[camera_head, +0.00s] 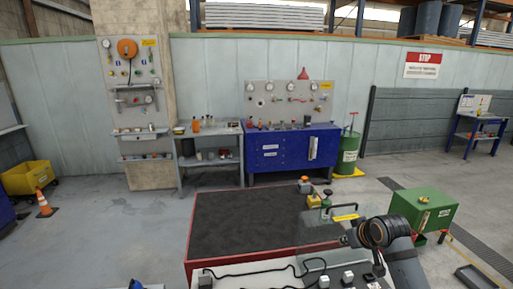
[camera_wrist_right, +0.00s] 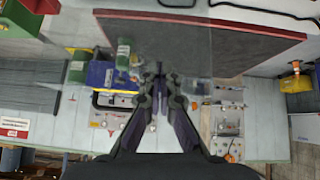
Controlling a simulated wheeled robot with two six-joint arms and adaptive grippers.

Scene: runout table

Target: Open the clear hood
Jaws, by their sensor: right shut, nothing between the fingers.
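The clear hood (camera_head: 318,258) is a faint see-through panel over the near right part of the dark table in the head view. Its edges are hard to make out, and I cannot tell how far it is tilted. A dark bar handle (camera_head: 341,207) and a yellow strip (camera_head: 345,217) show at its far side. My right gripper (camera_head: 345,240) is at the right of the hood, on the near side of the handle. In the right wrist view its fingers (camera_wrist_right: 158,78) are together and empty. I cannot tell whether they touch the hood. My left gripper does not show.
The red-edged table (camera_head: 188,236) has a wide bare dark top. Small switches and a black cable (camera_head: 250,276) lie on the near panel. A green box (camera_head: 422,208) stands at the right. A blue cabinet (camera_head: 270,160) stands behind, with open floor between.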

